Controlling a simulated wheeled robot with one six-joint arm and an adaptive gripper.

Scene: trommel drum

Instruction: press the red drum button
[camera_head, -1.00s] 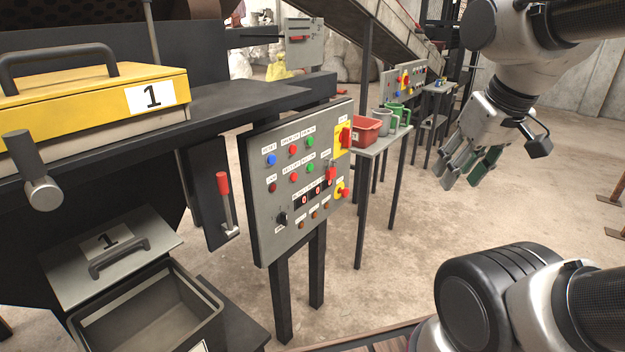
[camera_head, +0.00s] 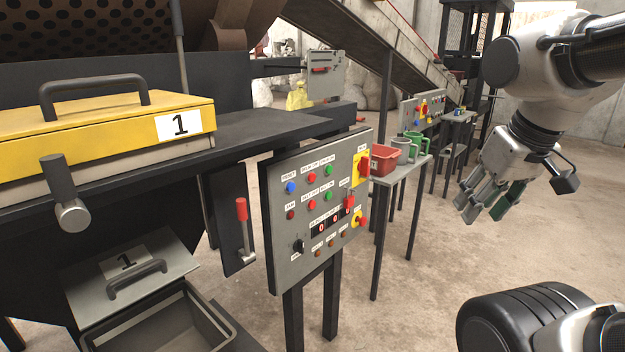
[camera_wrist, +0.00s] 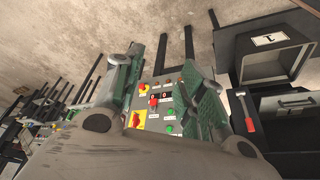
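The grey control panel (camera_head: 282,235) stands on two dark legs left of my gripper in the head view. Its top row has a blue button (camera_head: 291,187), a red button (camera_head: 311,178) and a green button (camera_head: 328,170). Another red button (camera_head: 312,205) sits in the row below. The small labels are too blurred to tell surely which red one is the drum button. My gripper (camera_head: 485,207) is open and empty, right of the panel and apart from it. In the wrist view the panel (camera_wrist: 160,84) shows between the open fingers (camera_wrist: 166,80), partly hidden by them.
A red lever (camera_head: 241,210) stands beside the panel's left edge. The panel also carries a red switch on yellow (camera_head: 364,164) and a red knob on yellow (camera_head: 362,221). A small table with a red bin (camera_head: 383,160) and mugs stands behind. Open floor lies below my gripper.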

